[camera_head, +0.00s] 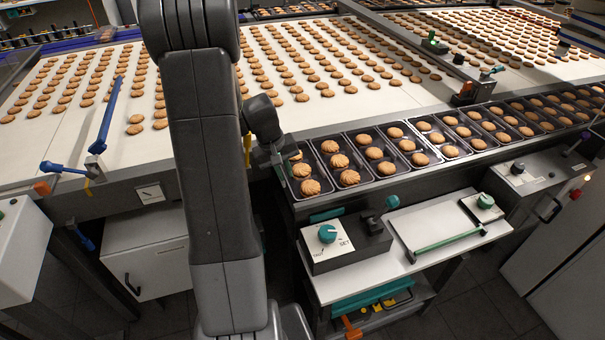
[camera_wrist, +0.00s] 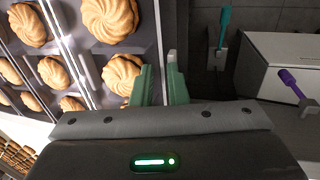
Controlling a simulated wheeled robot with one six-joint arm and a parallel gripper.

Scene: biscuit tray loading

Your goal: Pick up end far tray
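The end tray (camera_head: 291,178) is the leftmost dark tray in the row on the conveyor in the head view, with biscuits lying in it. My gripper is at its left end, mostly hidden there behind my own arm. In the wrist view, the green fingertips (camera_wrist: 160,84) are close together at the dark outer edge of the tray (camera_wrist: 153,22). One finger is on the biscuit side and the other on the outer side. A biscuit (camera_wrist: 122,74) lies close to the inner finger. I cannot tell whether the fingers press on the tray edge.
More filled trays (camera_head: 404,148) stand close on the right. A control box (camera_head: 345,243) and a white shelf (camera_head: 437,225) sit in front of the conveyor. A wide belt of loose biscuits (camera_head: 50,130) lies behind. A white cabinet (camera_head: 145,250) stands at lower left.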

